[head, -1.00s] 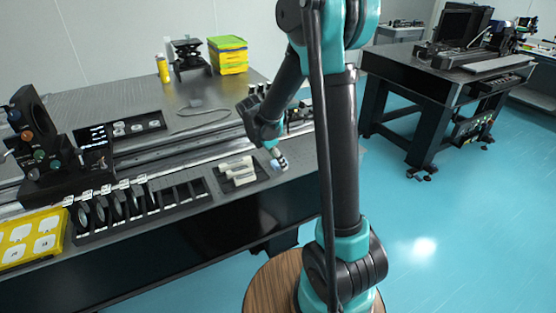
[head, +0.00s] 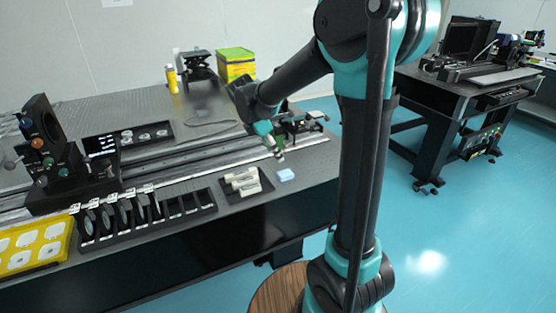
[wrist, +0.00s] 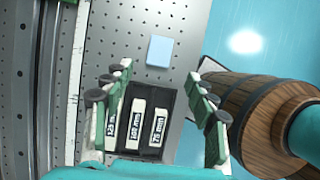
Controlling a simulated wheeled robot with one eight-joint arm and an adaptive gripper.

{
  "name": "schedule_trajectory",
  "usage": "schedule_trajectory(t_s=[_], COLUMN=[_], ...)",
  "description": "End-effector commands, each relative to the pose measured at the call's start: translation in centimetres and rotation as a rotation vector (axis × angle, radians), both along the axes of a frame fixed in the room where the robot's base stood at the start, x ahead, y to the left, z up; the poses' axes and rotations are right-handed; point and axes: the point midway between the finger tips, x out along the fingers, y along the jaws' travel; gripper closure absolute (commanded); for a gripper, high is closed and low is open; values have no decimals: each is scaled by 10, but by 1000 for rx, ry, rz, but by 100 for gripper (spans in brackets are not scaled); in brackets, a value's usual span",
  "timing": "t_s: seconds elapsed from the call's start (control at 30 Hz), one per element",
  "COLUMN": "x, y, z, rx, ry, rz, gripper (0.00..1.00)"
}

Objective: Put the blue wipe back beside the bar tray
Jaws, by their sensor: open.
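The blue wipe (head: 285,175) lies flat on the optical table near its front edge, just right of the bar tray (head: 263,188). In the wrist view the wipe (wrist: 160,51) is a pale blue rectangle, with a narrow strip of bare table between it and the black bar tray (wrist: 148,91). The tray holds labelled white bars (wrist: 136,118). My gripper (head: 278,153) is above the table by the wipe and does not touch it. In the wrist view my gripper (wrist: 151,80) is open, its fingers wide apart with nothing held between them.
A black rack of round optics (head: 145,215) and a yellow case (head: 40,245) stand left of the tray. Rails (head: 190,158) run behind it. Small optical mounts (head: 300,128) stand behind my gripper. The table's front edge is close to the wipe.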

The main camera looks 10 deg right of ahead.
Motion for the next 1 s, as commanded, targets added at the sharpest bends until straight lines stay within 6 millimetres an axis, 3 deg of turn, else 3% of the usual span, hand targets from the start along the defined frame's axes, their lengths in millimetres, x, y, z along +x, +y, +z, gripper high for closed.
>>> schedule_trajectory(t_s=[0.13, 0.27, 0.5, 0.7, 0.83, 1.0], x=[-3, -19, -97, -163, -191, -205], y=[2, -13, -61, -82, -86, -86], z=[8, 1, -41, -80, -97, -106], rx=[5, 58, 318, 549, 653, 715], ry=[-5, -62, -295, -447, -495, -517], rz=[-13, -142, -778, -1355, -1618, -1773], gripper=[43, 43, 43, 43, 43, 43])
